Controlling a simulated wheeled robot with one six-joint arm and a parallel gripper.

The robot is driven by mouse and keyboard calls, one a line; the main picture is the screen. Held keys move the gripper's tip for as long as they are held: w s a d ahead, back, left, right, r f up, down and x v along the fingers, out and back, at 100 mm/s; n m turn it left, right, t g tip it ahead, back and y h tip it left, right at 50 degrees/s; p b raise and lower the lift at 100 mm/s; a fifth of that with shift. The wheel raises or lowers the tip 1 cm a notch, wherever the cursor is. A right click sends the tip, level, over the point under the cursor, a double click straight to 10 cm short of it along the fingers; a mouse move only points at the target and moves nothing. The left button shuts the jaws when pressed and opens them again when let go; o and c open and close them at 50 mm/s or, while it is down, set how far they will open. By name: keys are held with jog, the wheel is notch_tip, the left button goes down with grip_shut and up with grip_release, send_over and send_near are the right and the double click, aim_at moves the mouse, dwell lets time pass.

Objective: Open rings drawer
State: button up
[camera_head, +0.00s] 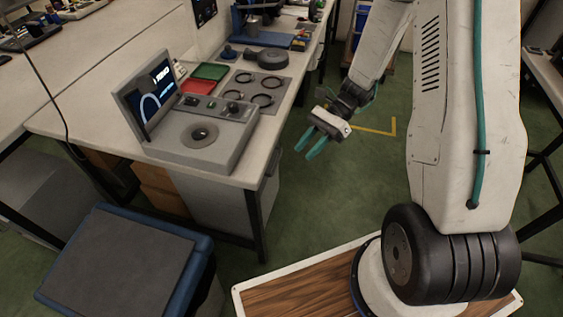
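A grey cabinet (222,207) stands under the near end of the workbench. Its front faces right, towards the aisle, and shows only as a narrow, steeply angled strip (270,173). I cannot read labels or tell which drawer is the rings drawer, and no drawer visibly stands out from the cabinet. My gripper (305,154) has two teal fingers with a gap between them. It is open and empty, over the green floor to the right of the bench edge. It appears apart from the cabinet.
The workbench (85,122) carries a grey device with a screen (205,130), a plate with several dark rings (288,84), and red (197,87) and green (211,71) trays. A blue-edged stool (120,262) stands at lower left. Green floor (310,205) is clear beside the bench.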

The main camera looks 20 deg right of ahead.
jog(key=w+d+f+m+t, duration=0.2)
jog(key=w+f+m+t, duration=0.3)
jog(key=f+m, duration=0.4)
jog(key=w+d+f+m+t+y, duration=0.1)
jog(key=w+f+m+t, duration=0.3)
jog(key=f+m, duration=0.45)
jog(key=w+d+f+m+t, duration=0.2)
jog(key=w+f+m+t, duration=0.3)
jog(key=f+m, duration=0.4)
jog(key=r+x, duration=0.1)
jog(key=x, duration=0.6)
jog(key=shift+w+a+f, duration=0.15)
jog(key=shift+a+f, duration=0.1)
jog(key=shift+a, duration=0.1)
jog(key=shift+m, duration=0.25)
grip_shut()
